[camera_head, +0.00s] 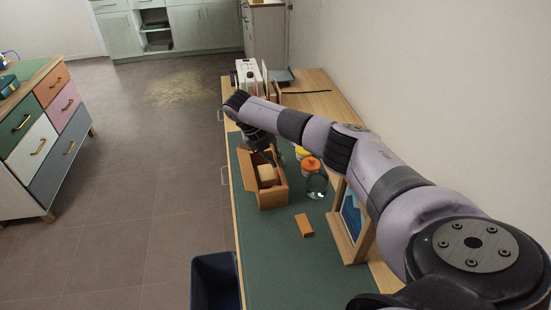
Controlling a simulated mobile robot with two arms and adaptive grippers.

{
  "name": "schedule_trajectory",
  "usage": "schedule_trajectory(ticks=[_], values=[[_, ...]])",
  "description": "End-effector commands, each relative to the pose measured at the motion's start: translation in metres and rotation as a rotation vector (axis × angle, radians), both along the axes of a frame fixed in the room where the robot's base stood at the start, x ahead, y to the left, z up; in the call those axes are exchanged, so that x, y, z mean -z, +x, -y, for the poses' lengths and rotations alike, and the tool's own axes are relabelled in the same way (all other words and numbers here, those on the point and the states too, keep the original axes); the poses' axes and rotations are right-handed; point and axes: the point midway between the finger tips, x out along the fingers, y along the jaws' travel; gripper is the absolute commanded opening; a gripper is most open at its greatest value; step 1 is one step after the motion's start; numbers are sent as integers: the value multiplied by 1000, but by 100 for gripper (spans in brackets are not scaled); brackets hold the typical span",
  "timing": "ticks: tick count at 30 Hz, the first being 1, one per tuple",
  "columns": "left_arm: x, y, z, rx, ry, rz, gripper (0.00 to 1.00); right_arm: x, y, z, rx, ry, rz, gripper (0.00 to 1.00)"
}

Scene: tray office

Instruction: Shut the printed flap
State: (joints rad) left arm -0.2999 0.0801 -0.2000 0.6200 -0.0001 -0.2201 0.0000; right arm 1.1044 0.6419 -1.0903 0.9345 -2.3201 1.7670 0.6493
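A brown open-topped box (273,198) stands on the green mat, with a light tan block (267,175) inside it. One panel at its far left side (244,164) looks raised, but I cannot make out any print on it or tell which panel is the printed flap. My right gripper (269,157) points down at the far side of the box, close above it. It is small and dark, so I cannot tell whether it touches the box or whether its fingers are apart. My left gripper is not in view.
A glass jar with an orange lid (316,180) stands close to the right of the box. An orange block (304,225) and a picture frame (350,222) are nearer. A white device (247,74) stands at the far end. A dark blue bin (215,282) is beside the desk.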

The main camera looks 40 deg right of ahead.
Motion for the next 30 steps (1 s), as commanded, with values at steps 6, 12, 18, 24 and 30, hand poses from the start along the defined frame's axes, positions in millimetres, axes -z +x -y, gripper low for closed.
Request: schedule_trajectory(ticks=[6,12,18,24,30], values=[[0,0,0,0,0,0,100,0,0,0,0,0,0,22],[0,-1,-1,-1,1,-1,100,-1,0,0,1,0,0,22],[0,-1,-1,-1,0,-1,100,-22,5,-9,0,0,4,22],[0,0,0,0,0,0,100,-61,14,-25,-1,0,5,22],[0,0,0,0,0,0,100,-93,20,-39,-1,0,3,22]])
